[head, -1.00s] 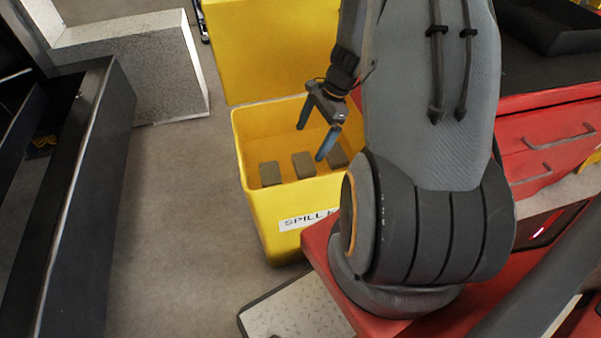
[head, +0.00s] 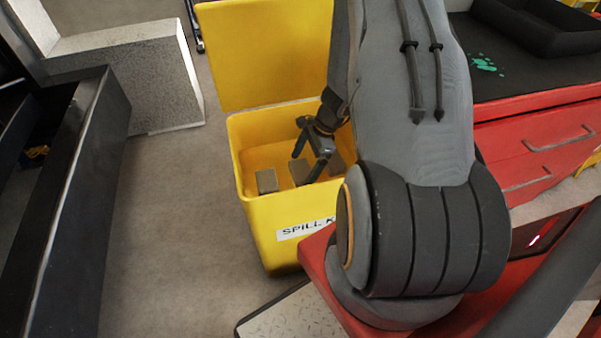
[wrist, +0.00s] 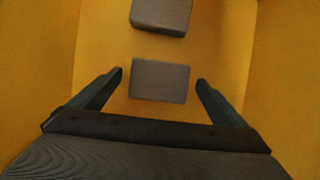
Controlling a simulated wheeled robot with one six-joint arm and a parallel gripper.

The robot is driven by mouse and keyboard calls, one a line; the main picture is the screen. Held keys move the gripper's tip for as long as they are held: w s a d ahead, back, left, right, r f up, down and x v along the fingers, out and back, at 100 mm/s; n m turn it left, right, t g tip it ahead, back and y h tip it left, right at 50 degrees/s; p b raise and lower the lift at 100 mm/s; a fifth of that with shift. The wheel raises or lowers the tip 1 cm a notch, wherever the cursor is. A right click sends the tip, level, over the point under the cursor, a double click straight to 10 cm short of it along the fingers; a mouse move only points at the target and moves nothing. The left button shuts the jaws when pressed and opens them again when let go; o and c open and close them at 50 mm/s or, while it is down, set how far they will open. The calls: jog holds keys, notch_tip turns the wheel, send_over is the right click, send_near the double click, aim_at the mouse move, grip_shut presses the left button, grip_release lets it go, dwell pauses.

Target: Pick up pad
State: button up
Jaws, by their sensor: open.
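Three grey-brown pads stand in the yellow spill kit bin (head: 262,215). The left pad (head: 267,181) is in plain view, the middle pad (head: 299,171) is partly covered by my gripper, and the right pad (head: 337,163) is partly hidden too. My gripper (head: 307,168) is inside the bin, pointing down, with its fingers apart and nothing between them gripped. In the wrist view, one pad (wrist: 159,81) lies between the open fingertips, with a gap on both sides. Another pad (wrist: 161,15) is further up in that view. I cannot tell the fingers' height relative to the pad.
The bin's yellow lid (head: 265,55) stands open behind it. A red tool cabinet (head: 530,140) with a black tray (head: 540,25) on top is at the right. A black beam frame (head: 75,190) is at the left. The grey floor (head: 170,210) between is clear.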

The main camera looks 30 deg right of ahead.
aim_at(303, 168)
jog(key=c, duration=1.1)
jog(key=shift+r, duration=0.1)
notch_tip(303, 168, up, 10)
jog(key=shift+f+p, duration=0.1)
jog(key=shift+p, duration=0.4)
